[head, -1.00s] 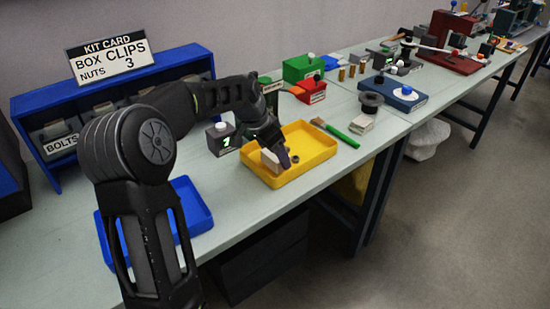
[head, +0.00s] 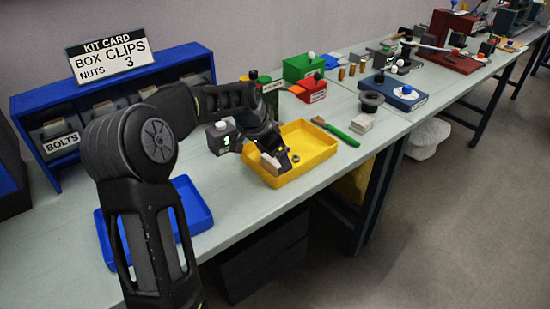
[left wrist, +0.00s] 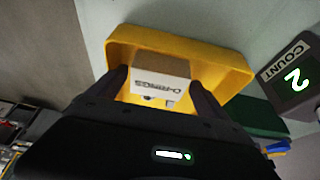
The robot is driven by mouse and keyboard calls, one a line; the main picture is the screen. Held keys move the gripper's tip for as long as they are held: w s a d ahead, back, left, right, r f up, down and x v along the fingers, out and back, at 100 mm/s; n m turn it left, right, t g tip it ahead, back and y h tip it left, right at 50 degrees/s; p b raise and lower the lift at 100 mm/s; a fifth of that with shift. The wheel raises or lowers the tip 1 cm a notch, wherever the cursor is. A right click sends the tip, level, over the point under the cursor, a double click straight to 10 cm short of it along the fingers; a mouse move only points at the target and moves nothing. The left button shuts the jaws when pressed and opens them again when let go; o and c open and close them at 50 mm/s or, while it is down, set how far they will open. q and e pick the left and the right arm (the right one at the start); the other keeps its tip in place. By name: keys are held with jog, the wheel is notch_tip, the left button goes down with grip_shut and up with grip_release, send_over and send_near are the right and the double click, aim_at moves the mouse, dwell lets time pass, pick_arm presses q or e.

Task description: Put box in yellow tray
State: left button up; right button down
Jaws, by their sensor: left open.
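The yellow tray (head: 318,163) stands on the bench near its front edge. A small pale box (head: 269,162) is at the tray's left end, partly hidden by my gripper in the head view. In the left wrist view the box (left wrist: 160,73) shows an "O-RINGS" label and sits within the outline of the tray (left wrist: 222,58). My left gripper (head: 277,157) is open, with one finger on each side of the box. A small dark ring-like part (head: 295,158) lies on the tray floor. My right gripper is not in view.
A grey counter (head: 221,139) stands behind the tray; its display reads 2 in the left wrist view (left wrist: 290,75). A blue tray (head: 190,205) is at the left.

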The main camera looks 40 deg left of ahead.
pick_arm(q)
jog(key=shift+r, duration=0.1)
jog(key=shift+r, duration=0.2)
jog(key=v, duration=1.1)
jog(key=shift+s+r, duration=0.25)
jog(key=shift+r, duration=0.05)
